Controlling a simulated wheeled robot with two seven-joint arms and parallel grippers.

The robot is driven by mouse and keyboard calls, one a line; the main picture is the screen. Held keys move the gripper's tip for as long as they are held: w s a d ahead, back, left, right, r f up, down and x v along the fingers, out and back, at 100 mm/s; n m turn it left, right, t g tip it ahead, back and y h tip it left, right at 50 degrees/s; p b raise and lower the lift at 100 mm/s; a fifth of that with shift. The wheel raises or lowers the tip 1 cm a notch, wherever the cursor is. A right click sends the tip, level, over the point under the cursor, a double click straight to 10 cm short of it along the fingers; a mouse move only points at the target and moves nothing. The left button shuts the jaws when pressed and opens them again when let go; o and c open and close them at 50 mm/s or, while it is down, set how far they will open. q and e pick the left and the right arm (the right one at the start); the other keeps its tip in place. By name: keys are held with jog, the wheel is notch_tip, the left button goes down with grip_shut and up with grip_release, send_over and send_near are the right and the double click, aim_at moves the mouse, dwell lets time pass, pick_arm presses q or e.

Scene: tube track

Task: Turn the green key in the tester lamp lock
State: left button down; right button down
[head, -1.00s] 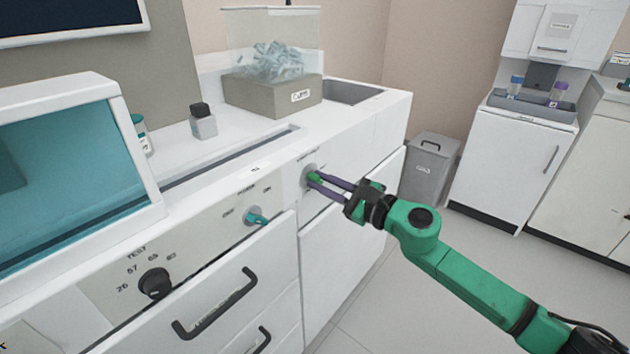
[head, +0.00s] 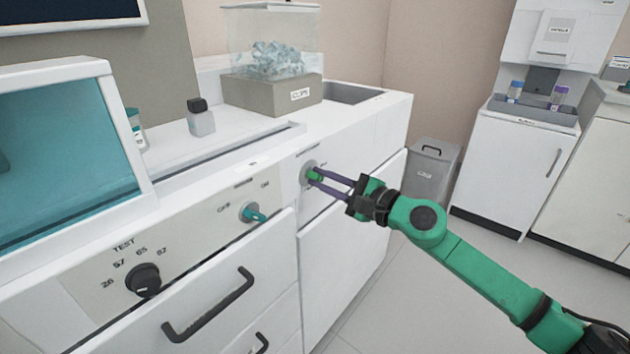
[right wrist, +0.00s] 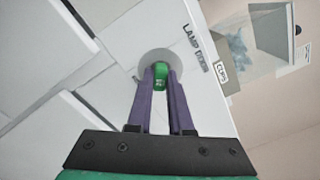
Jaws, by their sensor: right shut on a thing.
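The green key (head: 314,174) sits in the round grey lamp lock (head: 306,169) on the white cabinet front. In the right wrist view the green key (right wrist: 160,74) shows between the tips of my purple fingers, in front of the round lock plate (right wrist: 159,57) beside the "LAMP" lettering. My right gripper (head: 322,178) is shut on the key, reaching in from the right. In the right wrist view the gripper (right wrist: 160,80) looks rolled relative to the cabinet. The fingers partly hide the key. My left gripper is not in view.
A drawer (head: 215,310) below stands out from the cabinet. A clear-topped clips box (head: 271,90) stands on the counter.

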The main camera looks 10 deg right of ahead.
jog(key=shift+f+n+b, duration=0.1)
jog(key=shift+n+b, duration=0.6)
jog(key=shift+n, duration=0.1)
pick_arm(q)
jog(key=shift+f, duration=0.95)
pick_arm(e)
jog(key=shift+n+b, duration=1.6)
jog(key=shift+b, duration=0.1)
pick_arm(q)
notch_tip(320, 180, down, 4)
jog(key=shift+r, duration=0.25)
